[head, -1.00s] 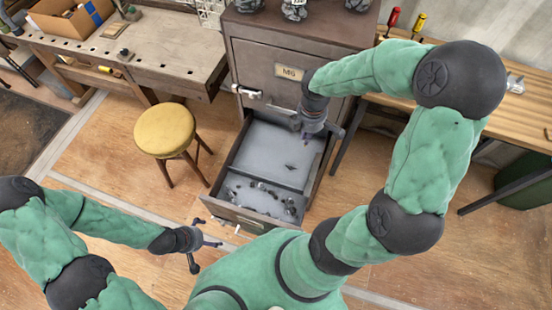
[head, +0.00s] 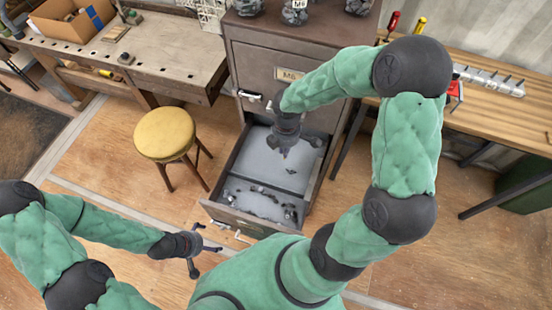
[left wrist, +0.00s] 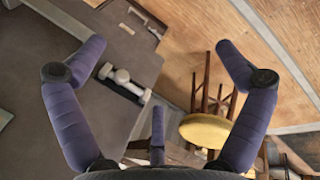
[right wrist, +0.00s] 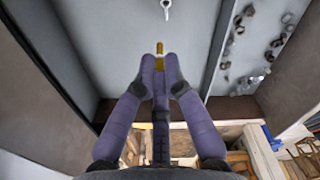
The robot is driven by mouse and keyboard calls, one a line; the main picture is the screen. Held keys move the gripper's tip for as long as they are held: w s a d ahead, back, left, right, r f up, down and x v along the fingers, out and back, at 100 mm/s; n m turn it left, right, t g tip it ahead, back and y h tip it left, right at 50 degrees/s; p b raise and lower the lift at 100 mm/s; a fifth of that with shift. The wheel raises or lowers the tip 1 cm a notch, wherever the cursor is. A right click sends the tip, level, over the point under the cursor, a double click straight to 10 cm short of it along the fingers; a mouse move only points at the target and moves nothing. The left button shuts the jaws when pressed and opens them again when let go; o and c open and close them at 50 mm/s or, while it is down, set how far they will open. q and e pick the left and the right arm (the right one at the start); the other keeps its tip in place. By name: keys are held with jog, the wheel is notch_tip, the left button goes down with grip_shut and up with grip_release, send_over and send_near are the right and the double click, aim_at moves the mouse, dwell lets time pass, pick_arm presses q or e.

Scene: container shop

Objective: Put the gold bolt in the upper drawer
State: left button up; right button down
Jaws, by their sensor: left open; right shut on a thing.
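The gold bolt (right wrist: 159,48) is in the right wrist view, between the fingertips of my right gripper (right wrist: 159,62), which is shut on it. In the head view my right gripper (head: 284,150) hangs over the open lower drawer (head: 219,213); the bolt cannot be made out there. The upper drawer (head: 262,66), labelled M6, is closed, with a pale handle (head: 251,96) at its lower left; the handle also shows in the left wrist view (left wrist: 121,78). My left gripper (head: 203,246) is open and empty, left of the open drawer's front; its spread fingers show in the left wrist view (left wrist: 158,50).
The open drawer has a divider, with several small dark fasteners (head: 262,200) in its front part. A silver piece (right wrist: 166,7) lies in the other part. A yellow stool (head: 165,133) stands left of the cabinet. Benches flank it; jars (head: 294,12) stand on top.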

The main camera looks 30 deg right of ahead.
jog(key=f, duration=0.1)
jog(key=w+a+f, duration=0.1)
jog(key=a+f, duration=0.1)
jog(key=shift+w+f+b, duration=0.15)
jog(key=shift+w+b, duration=0.2)
jog(key=shift+w+a+f+b, duration=0.1)
jog(key=shift+f+b, duration=0.4)
jog(key=shift+f, duration=1.1)
jog(key=shift+f, duration=0.1)
jog(key=c, duration=1.3)
grip_release()
notch_tip(320, 180, up, 12)
jog(key=p, duration=0.3)
